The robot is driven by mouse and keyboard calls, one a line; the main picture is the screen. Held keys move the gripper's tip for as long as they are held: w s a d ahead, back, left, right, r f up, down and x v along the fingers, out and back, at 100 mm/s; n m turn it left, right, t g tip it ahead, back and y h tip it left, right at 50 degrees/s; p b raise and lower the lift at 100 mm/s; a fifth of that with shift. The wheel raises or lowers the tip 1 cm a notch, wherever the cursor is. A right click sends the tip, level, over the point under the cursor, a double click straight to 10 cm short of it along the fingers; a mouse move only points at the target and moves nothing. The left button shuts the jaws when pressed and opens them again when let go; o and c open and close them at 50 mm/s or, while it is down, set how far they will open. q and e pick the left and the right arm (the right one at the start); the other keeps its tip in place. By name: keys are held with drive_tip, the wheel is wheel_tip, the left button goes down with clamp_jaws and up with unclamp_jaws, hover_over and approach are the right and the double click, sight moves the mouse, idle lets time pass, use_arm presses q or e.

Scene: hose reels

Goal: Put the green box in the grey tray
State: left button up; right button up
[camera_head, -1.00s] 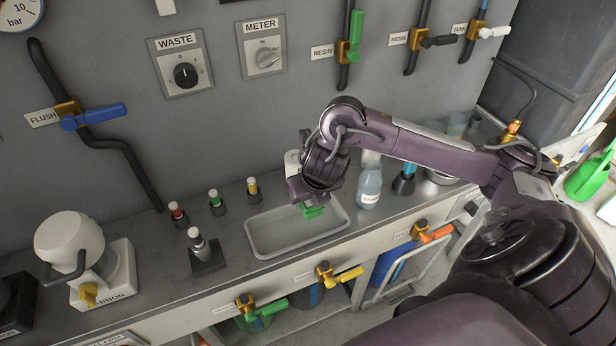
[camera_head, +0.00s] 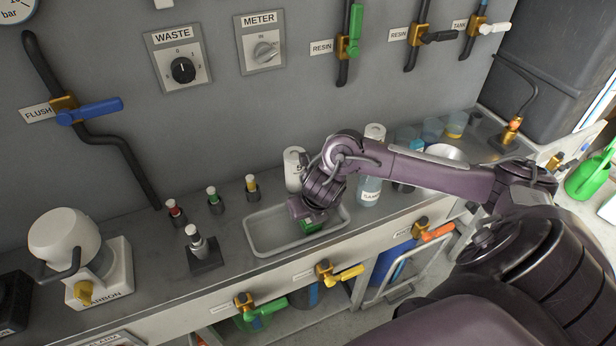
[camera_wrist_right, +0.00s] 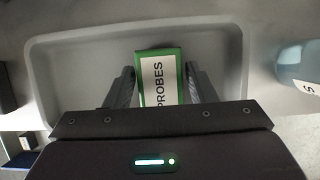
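The green box (camera_wrist_right: 159,80) bears a white label reading PROBES. In the head view my right gripper (camera_head: 308,215) points down at the right part of the grey tray (camera_head: 262,246), with the green box (camera_head: 312,226) low inside the tray's rim. I cannot tell whether the box touches the tray floor. The tray also surrounds the box in the right wrist view (camera_wrist_right: 60,75). My left gripper is not in view.
A labelled bottle (camera_head: 369,190) stands right of the tray, and a white cylinder (camera_head: 293,170) behind it. Small red, green and yellow-capped pieces (camera_head: 214,200) stand behind left. A white-topped piece on a dark base (camera_head: 201,250) is at the left. The tray's left half is empty.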

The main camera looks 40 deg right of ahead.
drive_tip(key=shift+o, duration=0.9)
drive_tip(key=shift+r, duration=0.2)
drive_tip(key=p+v, duration=0.3)
drive_tip(key=v, duration=0.8)
drive_tip(key=shift+s+r+p, duration=0.3)
drive_tip(key=shift+r, duration=0.05)
drive_tip(key=shift+a, duration=0.15)
